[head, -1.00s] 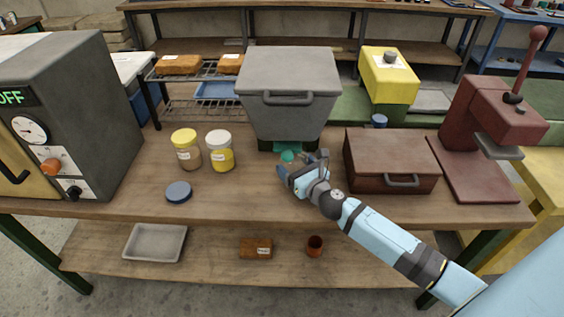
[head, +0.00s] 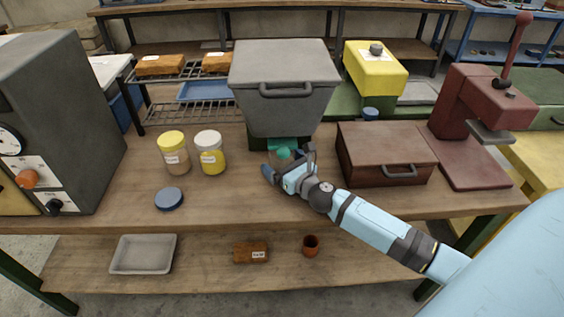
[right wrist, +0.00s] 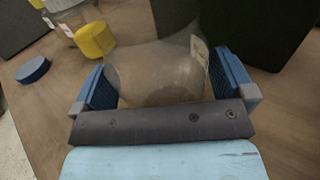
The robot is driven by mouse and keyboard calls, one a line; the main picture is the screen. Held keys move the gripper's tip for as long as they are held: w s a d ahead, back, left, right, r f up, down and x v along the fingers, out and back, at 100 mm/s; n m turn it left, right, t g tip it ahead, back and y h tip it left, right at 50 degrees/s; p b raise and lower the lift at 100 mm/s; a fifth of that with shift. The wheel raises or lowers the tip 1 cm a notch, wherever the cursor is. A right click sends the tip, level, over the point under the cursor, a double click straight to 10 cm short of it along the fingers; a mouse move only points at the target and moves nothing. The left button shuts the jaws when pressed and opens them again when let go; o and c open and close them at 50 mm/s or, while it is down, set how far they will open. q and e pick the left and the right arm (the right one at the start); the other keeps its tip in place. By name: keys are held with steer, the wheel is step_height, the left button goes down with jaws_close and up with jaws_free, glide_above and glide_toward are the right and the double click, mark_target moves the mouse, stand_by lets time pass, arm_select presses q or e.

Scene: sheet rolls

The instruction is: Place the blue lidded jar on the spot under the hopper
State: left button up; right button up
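A clear jar (right wrist: 155,75) with a pale label and tan lower part fills the right wrist view between my blue fingertips, both against its sides. My right gripper (head: 289,164) looks shut on it, low in front of the grey hopper (head: 285,90). In the head view the jar is mostly hidden by the fingers. A round teal patch (head: 282,153) shows between them; I cannot tell whether it is a lid. A teal strip lies just behind, under the hopper. The jar's base contact is hidden. My left gripper is not in view.
A yellow-lidded jar (head: 173,152) and a white-lidded jar (head: 209,152) stand left of the gripper. A flat blue disc (head: 169,198) lies in front. A brown chest (head: 385,153) is close on the right. Another blue-topped item (head: 370,114) stands behind the chest.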

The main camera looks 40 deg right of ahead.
steer(key=s, duration=1)
steer(key=shift+s+d, duration=0.3)
steer(key=shift+d, duration=0.1)
steer(key=shift+s+d+r, duration=0.1)
steer(key=shift+s+r, duration=0.05)
steer(key=shift+s, duration=0.55)
steer(key=shift+s, duration=0.1)
